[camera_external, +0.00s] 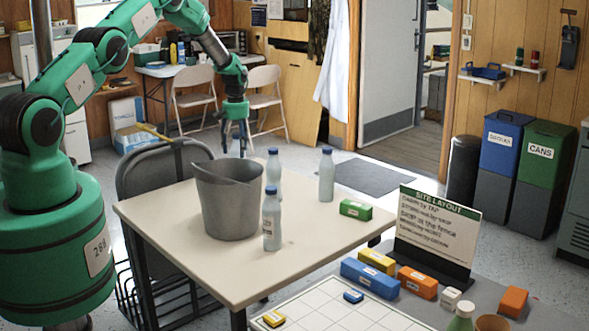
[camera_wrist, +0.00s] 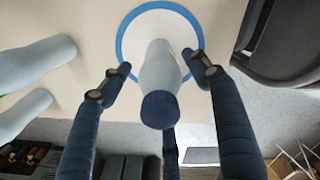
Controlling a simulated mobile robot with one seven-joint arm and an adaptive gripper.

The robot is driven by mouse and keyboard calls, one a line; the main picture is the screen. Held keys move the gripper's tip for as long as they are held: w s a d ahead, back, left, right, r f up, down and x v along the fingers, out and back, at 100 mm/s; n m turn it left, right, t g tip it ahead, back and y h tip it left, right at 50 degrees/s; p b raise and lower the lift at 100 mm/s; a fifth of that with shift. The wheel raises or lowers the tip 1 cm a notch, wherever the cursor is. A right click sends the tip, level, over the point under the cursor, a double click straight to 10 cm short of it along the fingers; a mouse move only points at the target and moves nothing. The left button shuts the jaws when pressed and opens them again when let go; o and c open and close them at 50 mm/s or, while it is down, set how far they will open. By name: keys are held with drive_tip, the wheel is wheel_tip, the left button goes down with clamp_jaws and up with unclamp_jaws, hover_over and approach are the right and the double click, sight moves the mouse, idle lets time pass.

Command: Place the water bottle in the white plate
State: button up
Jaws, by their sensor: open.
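A pale water bottle with a dark blue cap (camera_wrist: 160,75) shows between my fingers in the wrist view, seen from above and apparently upright. Its base appears inside the blue rim of the white plate (camera_wrist: 137,24). My gripper (camera_wrist: 160,68) is open, with a finger on each side of the bottle and gaps visible. In the external view my gripper (camera_external: 238,146) is low over the table, behind the grey bucket (camera_external: 230,207). The plate and this bottle cannot be made out there; the bucket blocks that area.
Other capped bottles stand on the table (camera_external: 190,265): one in front (camera_external: 271,222), one behind it (camera_external: 273,178), one farther right (camera_external: 326,177). Two bottles show left in the wrist view (camera_wrist: 35,62). A green box (camera_external: 355,210) lies near the right edge. A chair (camera_external: 150,172) stands left.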

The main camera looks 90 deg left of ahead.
wheel_tip(320, 180, up, 10)
drive_tip(key=shift+f, duration=0.2)
idle(0.8)
idle(0.4)
